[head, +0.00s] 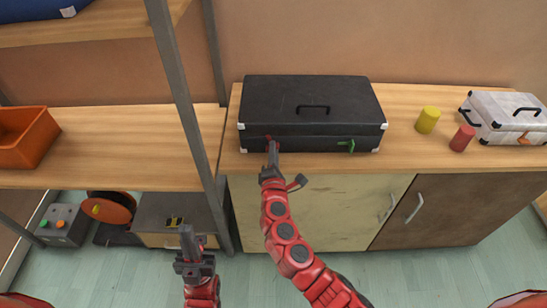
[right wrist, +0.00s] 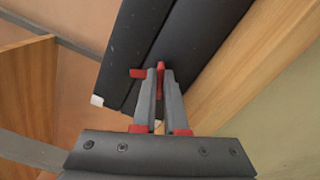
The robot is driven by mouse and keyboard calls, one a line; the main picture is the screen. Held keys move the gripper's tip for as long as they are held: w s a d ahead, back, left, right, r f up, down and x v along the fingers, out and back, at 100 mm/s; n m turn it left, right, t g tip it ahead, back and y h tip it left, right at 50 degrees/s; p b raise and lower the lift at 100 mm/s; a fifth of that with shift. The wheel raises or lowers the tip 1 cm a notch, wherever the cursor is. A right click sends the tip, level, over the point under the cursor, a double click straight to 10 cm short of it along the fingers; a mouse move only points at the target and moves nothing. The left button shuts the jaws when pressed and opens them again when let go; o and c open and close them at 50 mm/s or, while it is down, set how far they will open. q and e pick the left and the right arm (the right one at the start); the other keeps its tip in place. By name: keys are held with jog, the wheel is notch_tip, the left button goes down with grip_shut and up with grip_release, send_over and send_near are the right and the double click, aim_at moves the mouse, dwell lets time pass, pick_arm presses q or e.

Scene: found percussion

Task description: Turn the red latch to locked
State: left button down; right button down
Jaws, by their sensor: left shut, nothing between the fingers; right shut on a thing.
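The black case (head: 312,98) stands closed on the wooden counter, with a handle on its lid. The red latch (head: 268,138) is on the left of its front face, largely covered by my right gripper (head: 273,148). In the right wrist view my right gripper (right wrist: 159,90) is shut on an upright red piece of the latch, and another red part (right wrist: 138,73) sticks out to the left. The green latch (head: 346,145) is at the right of the case front. My left gripper (head: 187,236) is shut and empty, low in front of the shelf.
A yellow cylinder (head: 427,120), a red cylinder (head: 462,138) and a pale case (head: 505,115) stand right of the black case. A grey shelf post (head: 184,95) rises to the left. An orange bin (head: 25,138) sits on the left shelf.

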jog(key=shift+f+m+b, duration=0.3)
jog(key=shift+m+b, duration=0.45)
jog(key=shift+m, duration=0.15)
jog(key=shift+r+m+b, duration=0.15)
jog(key=shift+m+b, duration=1.1)
jog(key=shift+m, duration=0.15)
jog(key=c, duration=1)
grip_release()
jog(key=shift+o, duration=0.2)
